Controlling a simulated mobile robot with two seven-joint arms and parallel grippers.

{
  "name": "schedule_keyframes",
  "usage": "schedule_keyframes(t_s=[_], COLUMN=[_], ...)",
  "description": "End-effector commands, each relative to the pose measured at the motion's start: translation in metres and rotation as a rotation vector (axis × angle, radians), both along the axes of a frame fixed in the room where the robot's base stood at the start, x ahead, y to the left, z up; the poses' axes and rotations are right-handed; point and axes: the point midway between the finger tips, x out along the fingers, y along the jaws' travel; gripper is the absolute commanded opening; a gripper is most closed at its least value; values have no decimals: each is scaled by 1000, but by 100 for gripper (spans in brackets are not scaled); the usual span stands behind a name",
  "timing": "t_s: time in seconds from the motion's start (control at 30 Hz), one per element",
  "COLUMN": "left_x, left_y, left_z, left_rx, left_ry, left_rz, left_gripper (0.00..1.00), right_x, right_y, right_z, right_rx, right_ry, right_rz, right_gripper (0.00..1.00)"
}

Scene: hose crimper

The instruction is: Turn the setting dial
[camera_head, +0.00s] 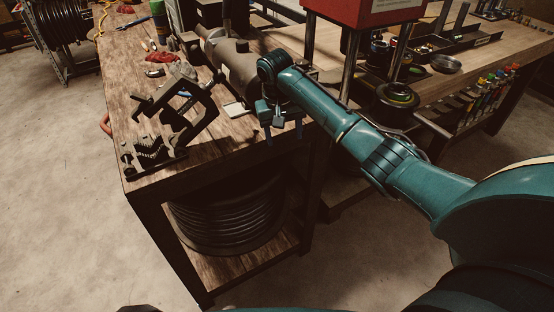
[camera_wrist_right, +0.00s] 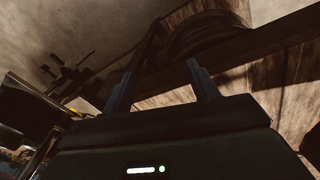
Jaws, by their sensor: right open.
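My right gripper (camera_head: 283,131) hangs fingers-down by the near edge of the wooden bench, beside a grey cylindrical machine body (camera_head: 236,66). It is open, with nothing between its fingers. In the right wrist view its two fingers (camera_wrist_right: 162,82) stand apart against the bench wood and dark bench parts. I cannot make out the setting dial for certain in either view. A red-headed press (camera_head: 368,12) on steel posts stands behind my right arm, which covers part of it. My left gripper does not show.
A black metal clamp-like fixture (camera_head: 178,112) stands on the bench's left end. A coiled black hose (camera_head: 228,222) lies on the shelf below.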

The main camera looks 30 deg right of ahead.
Motion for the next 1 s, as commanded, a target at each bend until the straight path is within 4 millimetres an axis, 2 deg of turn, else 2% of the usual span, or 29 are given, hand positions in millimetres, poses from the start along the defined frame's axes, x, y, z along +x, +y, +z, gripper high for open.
schedule_keyframes(t_s=[0.03, 0.2, 0.4, 1.0], left_x=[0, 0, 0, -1], left_y=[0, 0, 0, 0], left_z=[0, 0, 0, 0], left_rx=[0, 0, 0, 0], left_ry=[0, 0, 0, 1], left_rz=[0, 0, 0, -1], left_gripper=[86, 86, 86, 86], right_x=[-5, -19, -31, -34], right_y=[6, 23, 34, 37], right_z=[-9, -31, -45, -49], right_rx=[3, 13, 21, 24], right_ry=[1, -5, -13, -16], right_rz=[23, 89, 136, 150], right_gripper=[59, 59, 59, 59])
